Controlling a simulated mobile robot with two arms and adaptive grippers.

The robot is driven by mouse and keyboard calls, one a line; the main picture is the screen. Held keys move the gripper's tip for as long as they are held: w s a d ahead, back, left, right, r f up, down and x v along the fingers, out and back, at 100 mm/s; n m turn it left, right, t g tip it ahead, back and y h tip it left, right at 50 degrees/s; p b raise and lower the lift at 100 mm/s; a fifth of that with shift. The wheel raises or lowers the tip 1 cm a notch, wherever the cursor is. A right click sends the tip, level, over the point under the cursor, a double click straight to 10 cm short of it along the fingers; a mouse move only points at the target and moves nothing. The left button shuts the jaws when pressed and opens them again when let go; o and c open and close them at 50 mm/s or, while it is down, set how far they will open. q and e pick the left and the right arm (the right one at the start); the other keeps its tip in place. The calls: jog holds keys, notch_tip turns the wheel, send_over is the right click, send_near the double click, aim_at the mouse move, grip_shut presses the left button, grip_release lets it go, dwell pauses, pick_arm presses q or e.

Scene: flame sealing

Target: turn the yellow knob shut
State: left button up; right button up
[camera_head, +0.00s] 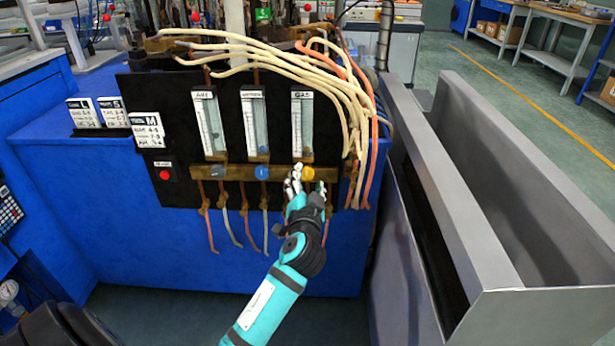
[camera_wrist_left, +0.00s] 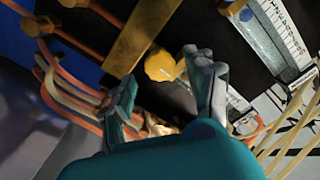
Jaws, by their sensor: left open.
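The yellow knob (camera_head: 308,174) is on the brass bar (camera_head: 237,173) below the right-hand flow tube marked GAS (camera_head: 302,125). My left gripper (camera_head: 307,185) is open just in front of and below the knob, its fingers pointing up at the panel. In the left wrist view, the yellow knob (camera_wrist_left: 160,66) shows in the gap between the tips of the open fingers (camera_wrist_left: 162,72), with a light mark on its face. I cannot tell whether either finger touches it. My right gripper is not in view.
A blue knob (camera_head: 262,172) and a grey knob (camera_head: 219,171) sit left on the same bar. Pale and orange hoses (camera_head: 352,110) hang close on the right. A red button (camera_head: 165,174) is at the panel's left. A grey metal trough (camera_head: 540,190) stands at right.

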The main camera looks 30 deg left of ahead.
pick_arm(q)
jog(key=v, duration=0.9)
jog(key=shift+s+d, duration=0.2)
jog(key=shift+s, duration=0.1)
